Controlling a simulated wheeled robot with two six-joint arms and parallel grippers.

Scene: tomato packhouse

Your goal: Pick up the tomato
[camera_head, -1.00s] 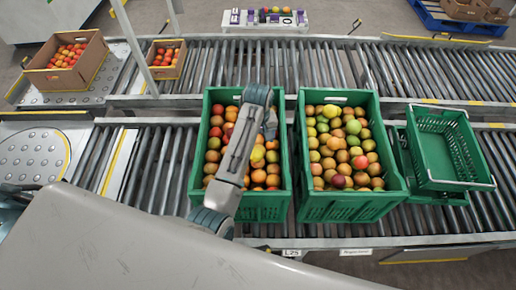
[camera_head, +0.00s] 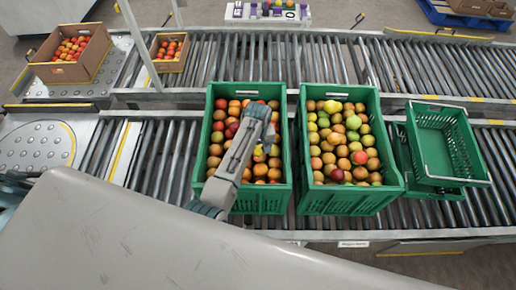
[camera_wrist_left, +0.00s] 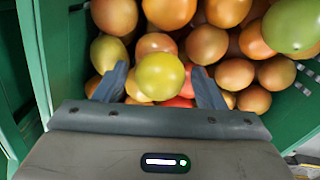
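My left gripper (camera_wrist_left: 159,72) is open over the left green crate (camera_head: 208,172), which is filled with tomatoes. In the left wrist view, a round yellow-green tomato (camera_wrist_left: 160,77) lies between the two fingers, with a gap on each side. Red and orange tomatoes lie under and around it. In the head view my left arm reaches over this crate and hides part of its contents; the fingers are hard to make out there. My right gripper is not in view.
A second full green crate (camera_head: 343,199) stands close on the right, and empty green crates (camera_head: 450,179) stand beyond it. Cardboard boxes of tomatoes (camera_head: 69,54) sit at the back left. The roller conveyor (camera_head: 160,165) is bare left of the crates.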

